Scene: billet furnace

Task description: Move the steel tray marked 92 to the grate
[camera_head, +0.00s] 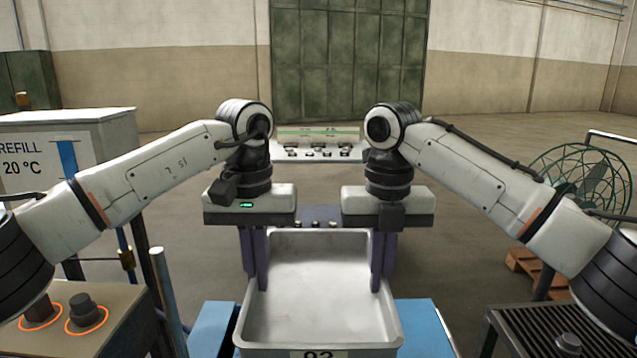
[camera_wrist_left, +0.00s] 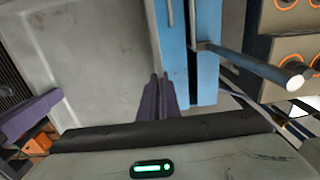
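The steel tray (camera_head: 318,309) is pale grey, rectangular and open, with a number reading 92, partly cut off, on its front. It is level, between blue surfaces; I cannot tell whether it rests on them. My left gripper (camera_head: 256,284) has its fingers close together, one on each side of the tray's left wall. My right gripper (camera_head: 382,284) is likewise on the right wall. Both look shut on it. In the left wrist view the fingers (camera_wrist_left: 157,100) meet at the tray's edge (camera_wrist_left: 128,60). A dark slatted grate (camera_head: 530,338) is at the lower right.
A control box with ringed knobs (camera_head: 85,313) stands at the left, near a metal post (camera_head: 168,290). A white refill cabinet (camera_head: 100,130) is behind it. A lit panel (camera_head: 318,140) lies beyond the tray.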

